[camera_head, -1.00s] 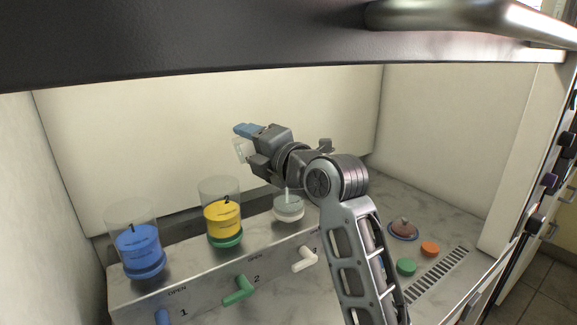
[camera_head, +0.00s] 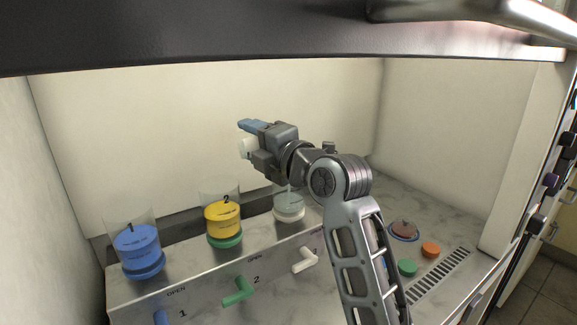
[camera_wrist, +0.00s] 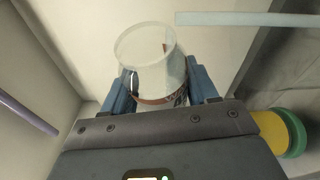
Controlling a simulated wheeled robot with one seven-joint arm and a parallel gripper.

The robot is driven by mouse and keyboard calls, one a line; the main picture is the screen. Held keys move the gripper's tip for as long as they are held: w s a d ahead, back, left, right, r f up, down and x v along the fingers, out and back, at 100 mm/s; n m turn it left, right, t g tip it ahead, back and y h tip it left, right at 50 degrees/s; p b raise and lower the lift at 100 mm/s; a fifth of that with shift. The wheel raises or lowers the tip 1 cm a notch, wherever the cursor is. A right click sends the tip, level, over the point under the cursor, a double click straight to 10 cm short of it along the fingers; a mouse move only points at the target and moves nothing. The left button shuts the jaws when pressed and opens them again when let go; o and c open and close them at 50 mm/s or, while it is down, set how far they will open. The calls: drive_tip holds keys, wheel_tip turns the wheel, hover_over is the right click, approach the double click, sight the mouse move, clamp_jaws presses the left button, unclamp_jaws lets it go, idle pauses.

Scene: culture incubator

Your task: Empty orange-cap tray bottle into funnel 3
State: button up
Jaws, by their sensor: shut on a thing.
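My gripper (camera_head: 262,142) is shut on a whitish see-through bottle (camera_head: 247,149), raised in front of the back wall. In the wrist view the bottle (camera_wrist: 152,62) sits between the blue fingers, with its round open mouth towards the top and a brown band and dark print low down. Its contents cannot be made out. Funnel 3 (camera_head: 289,213), with a whitish base, stands below and right of the bottle, partly behind my arm. A thin pale vertical line shows above it; I cannot tell what it is. An orange cap (camera_head: 430,250) lies on the floor at the right.
Funnel 2 (camera_head: 224,219) is yellow on a green base, and funnel 1 (camera_head: 139,246) is blue. A green handle (camera_head: 238,291) and a white handle (camera_head: 304,260) stick out from the front panel. A green cap (camera_head: 407,267) and a brown-topped round object (camera_head: 403,230) lie at the right.

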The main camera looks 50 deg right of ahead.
drive_tip(key=shift+s+d+r+m+t+h+b, duration=0.15)
drive_tip(key=shift+r+m+t+b, duration=0.35)
drive_tip(key=shift+m, duration=0.55)
drive_tip(key=shift+s+d+r+m+t+h+b, duration=0.1)
drive_tip(key=shift+d+r+m+t+h+b, duration=0.15)
drive_tip(key=shift+r+m, duration=0.55)
idle(1.5)
